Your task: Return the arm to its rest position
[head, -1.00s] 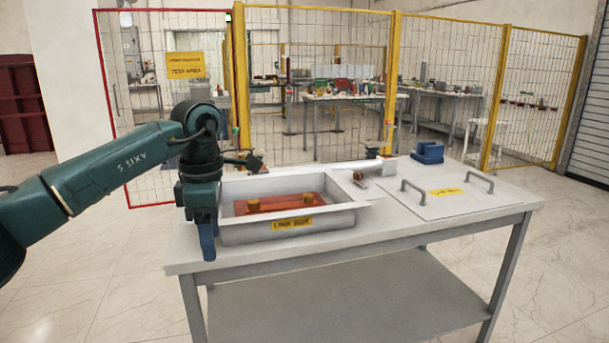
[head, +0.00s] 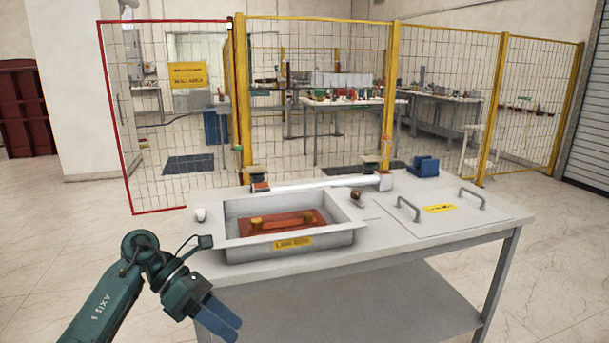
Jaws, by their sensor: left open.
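My left arm, dark green, comes in from the lower left of the head view. Its gripper (head: 222,318) has blue fingers and hangs in front of the table's left front edge, lower than the tabletop. It is empty and clear of the tray. My right gripper is not in view.
The grey table (head: 400,240) holds a metal tray (head: 235,245) with a red-brown part (head: 290,228) inside. A white bar (head: 320,184) lies behind the tray. A flat panel with handles (head: 470,222) and a blue block (head: 423,166) are to the right. A yellow-framed fence (head: 391,95) stands behind.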

